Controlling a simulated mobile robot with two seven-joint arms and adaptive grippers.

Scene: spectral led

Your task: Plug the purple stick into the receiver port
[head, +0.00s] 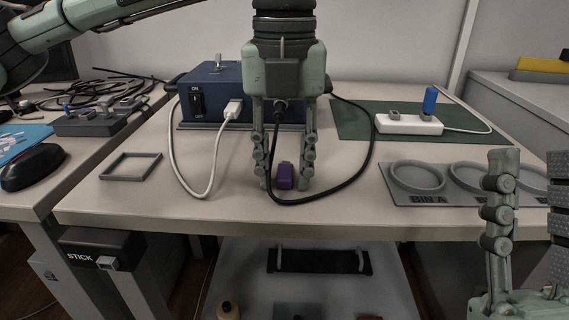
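The small purple stick (285,177) stands on the table near its front edge. My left gripper (286,182) points down over it, open, with one finger on each side and visible gaps between them and the stick. My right gripper (532,185) is at the lower right, fingers up, open and empty, and partly out of the picture. I cannot tell which is the receiver.
A blue box (214,92) with a switch stands behind my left gripper. A white cable (184,170) and a black cable (372,150) loop near the gripper. Ring-shaped bins (417,177) lie at the right, a square frame (130,166) at the left.

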